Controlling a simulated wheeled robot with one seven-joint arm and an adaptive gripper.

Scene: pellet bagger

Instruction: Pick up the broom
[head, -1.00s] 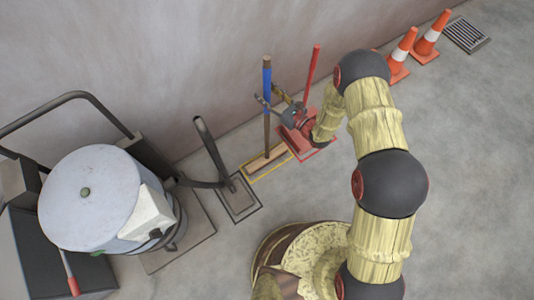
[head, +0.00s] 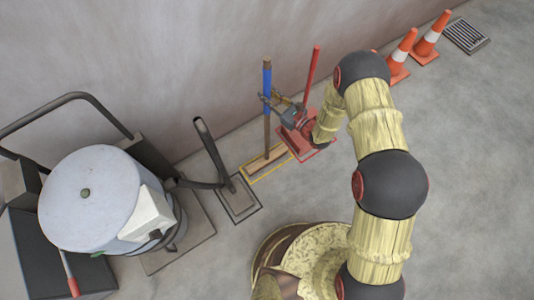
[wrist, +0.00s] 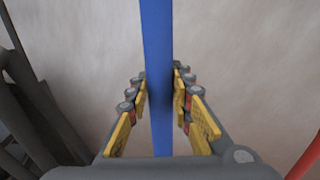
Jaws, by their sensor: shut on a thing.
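The broom (head: 266,122) stands upright near the wall, with a wooden shaft, a blue grip section and a wooden head (head: 266,162) on the floor inside a yellow outline. My gripper (head: 268,100) reaches it from the right and is shut on the broom's blue section. In the wrist view the blue handle (wrist: 157,45) runs vertically between the yellow finger pads of my gripper (wrist: 161,92).
A red-handled tool (head: 312,72) stands close to the right of the broom in a red outline. A black tube (head: 212,152) stands to the left, beside a grey-lidded machine (head: 90,195). Orange cones (head: 400,55) stand at the back right. The floor at right is clear.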

